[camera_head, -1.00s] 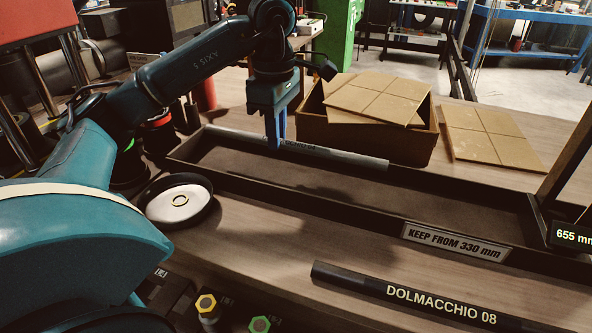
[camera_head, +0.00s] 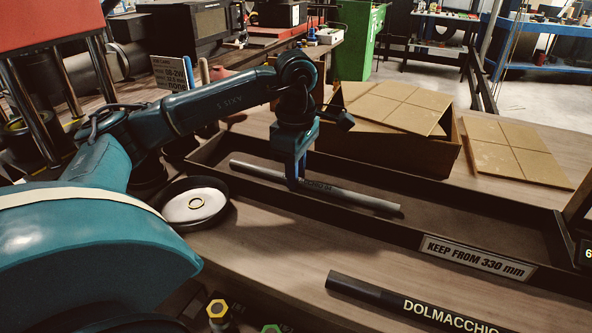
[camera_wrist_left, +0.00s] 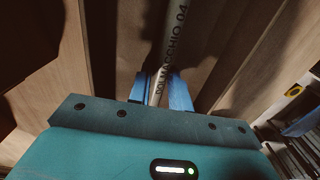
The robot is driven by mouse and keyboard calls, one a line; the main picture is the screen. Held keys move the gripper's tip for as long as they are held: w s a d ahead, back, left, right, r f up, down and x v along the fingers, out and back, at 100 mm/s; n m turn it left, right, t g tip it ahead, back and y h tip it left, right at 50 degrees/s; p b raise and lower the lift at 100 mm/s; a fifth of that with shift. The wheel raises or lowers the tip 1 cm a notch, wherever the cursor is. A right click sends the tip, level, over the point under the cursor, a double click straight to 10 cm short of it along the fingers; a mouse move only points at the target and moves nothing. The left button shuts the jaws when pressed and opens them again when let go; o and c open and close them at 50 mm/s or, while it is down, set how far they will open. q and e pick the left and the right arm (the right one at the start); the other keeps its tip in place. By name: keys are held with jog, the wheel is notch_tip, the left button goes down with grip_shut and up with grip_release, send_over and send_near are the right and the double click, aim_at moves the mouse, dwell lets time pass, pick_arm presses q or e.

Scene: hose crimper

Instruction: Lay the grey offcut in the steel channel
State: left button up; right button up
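The grey offcut (camera_head: 350,197) is a straight grey hose piece with dark lettering. My left gripper (camera_head: 296,183) points down with its blue fingers shut around the offcut near its middle. In the left wrist view the offcut (camera_wrist_left: 174,40) runs between the two fingers. The steel channel (camera_head: 450,215) is a long dark open tray with a "KEEP FROM 330 mm" label on its front wall. The offcut appears within the channel's outline, roughly along its length. I cannot tell whether it touches the channel floor. My right gripper is not in view.
A black "DOLMACCHIO" hose (camera_head: 400,302) lies on the bench in front of the channel. A round dark dish (camera_head: 222,212) stands at the channel's left front. A cardboard box (camera_head: 400,152) and a flat cardboard sheet (camera_head: 515,158) lie behind it.

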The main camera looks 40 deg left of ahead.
pick_arm(q)
jog(key=o, duration=0.3)
jog(key=shift+o, duration=0.2)
jog(key=shift+r, duration=0.1)
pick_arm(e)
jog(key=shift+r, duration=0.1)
